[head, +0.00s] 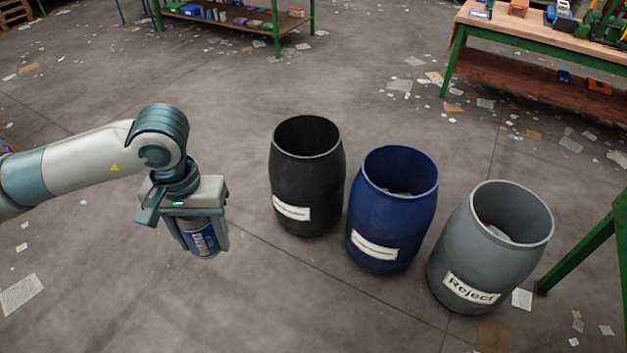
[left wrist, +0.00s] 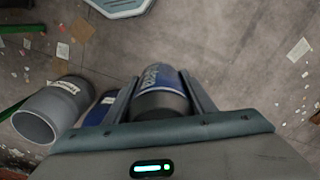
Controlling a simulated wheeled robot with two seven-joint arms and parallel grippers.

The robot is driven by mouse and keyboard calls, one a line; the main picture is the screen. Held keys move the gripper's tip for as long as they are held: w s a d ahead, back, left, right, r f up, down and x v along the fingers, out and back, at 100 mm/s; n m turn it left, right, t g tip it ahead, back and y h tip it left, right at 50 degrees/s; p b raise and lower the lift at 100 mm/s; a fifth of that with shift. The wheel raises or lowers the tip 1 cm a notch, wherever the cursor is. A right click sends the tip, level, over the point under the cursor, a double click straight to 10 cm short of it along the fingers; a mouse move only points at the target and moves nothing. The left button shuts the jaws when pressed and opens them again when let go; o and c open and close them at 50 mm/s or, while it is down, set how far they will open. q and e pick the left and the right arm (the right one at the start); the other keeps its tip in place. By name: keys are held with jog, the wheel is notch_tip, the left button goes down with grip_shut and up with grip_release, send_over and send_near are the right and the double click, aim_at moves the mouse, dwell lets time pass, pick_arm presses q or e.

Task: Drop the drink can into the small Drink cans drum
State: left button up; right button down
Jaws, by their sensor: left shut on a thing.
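A blue drink can (head: 203,240) with white lettering hangs upright between the fingers of my left gripper (head: 204,246), which is shut on it. The can also shows between the fingers in the left wrist view (left wrist: 158,92). The gripper points down in open space, left of the drums and apart from them. A black drum (head: 306,165) and a blue drum (head: 388,221) stand open at the top; their white labels are too small to read. My right gripper is not in view.
A grey drum (head: 477,255) labelled Reject stands right of the blue drum. A green-framed workbench (head: 535,66) stands at the back right, a green shelf (head: 240,20) at the back. A green leg (head: 580,255) is at the right edge. Papers litter the floor.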

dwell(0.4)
pick_arm(q)
jog(key=s+f+b, duration=0.1)
jog(key=s+f, duration=0.3)
jog(key=f, duration=1.2)
jog(key=shift+f, duration=0.15)
jog(key=shift+w, duration=0.1)
